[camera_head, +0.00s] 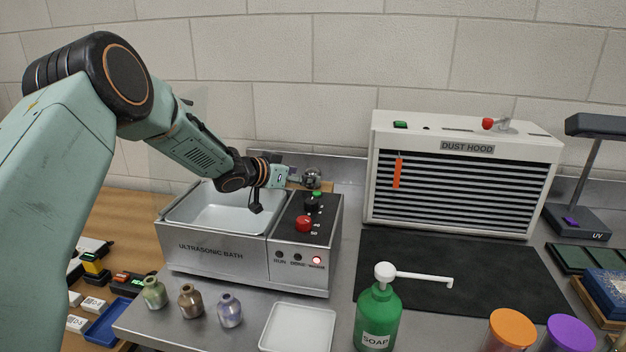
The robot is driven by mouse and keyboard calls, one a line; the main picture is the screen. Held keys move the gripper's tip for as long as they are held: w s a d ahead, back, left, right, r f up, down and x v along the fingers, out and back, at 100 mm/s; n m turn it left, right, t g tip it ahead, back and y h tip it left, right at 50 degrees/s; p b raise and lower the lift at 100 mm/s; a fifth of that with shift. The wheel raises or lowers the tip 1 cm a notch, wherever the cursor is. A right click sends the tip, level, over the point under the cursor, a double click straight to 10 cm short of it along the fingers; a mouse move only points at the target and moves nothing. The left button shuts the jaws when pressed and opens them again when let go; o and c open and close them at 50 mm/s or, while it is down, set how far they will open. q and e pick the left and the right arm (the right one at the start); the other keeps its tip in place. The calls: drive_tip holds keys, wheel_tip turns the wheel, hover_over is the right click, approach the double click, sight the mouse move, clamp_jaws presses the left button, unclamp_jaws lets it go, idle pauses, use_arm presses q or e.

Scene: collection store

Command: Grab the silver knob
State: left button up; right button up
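A small silver knob (313,175) shows at the back of the ultrasonic bath's control panel (320,222), behind a black knob with a green mark (313,201). My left arm reaches in from the left over the bath basin. My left gripper (300,181) is right at the silver knob, on its left side. The fingers are small and partly hidden there, so I cannot tell whether they are open or closed around it. My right gripper is not in view.
A red knob (304,223) sits on the same panel, in front. The dust hood (459,175) stands to the right behind a black mat (455,280). A green soap bottle (378,317), a white tray (297,329) and several small vases line the front.

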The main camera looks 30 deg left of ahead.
use_arm(q)
drive_tip(key=shift+w+d+f, duration=0.1)
drive_tip(key=shift+w+f, duration=0.5)
drive_tip(key=shift+f, duration=0.05)
drive_tip(key=shift+w+d, duration=0.15)
drive_tip(key=shift+w, duration=0.15)
drive_tip(key=shift+w+d+r, duration=0.1)
drive_tip(key=shift+w+d, duration=0.3)
drive_tip(key=shift+d, duration=0.3)
drive_tip(key=shift+a, duration=0.4)
drive_tip(key=shift+a+f, duration=0.1)
drive_tip(key=shift+f, duration=0.1)
drive_tip(key=shift+c, duration=0.9)
drive_tip(key=shift+d+r, duration=0.15)
drive_tip(key=shift+d, duration=0.2)
drive_tip(key=c, duration=0.4)
drive_tip(key=shift+c, duration=1)
drive_tip(key=shift+a, duration=0.25)
drive_tip(key=c, duration=0.5)
drive_tip(key=shift+c, duration=0.5)
drive_tip(key=shift+d, duration=0.15)
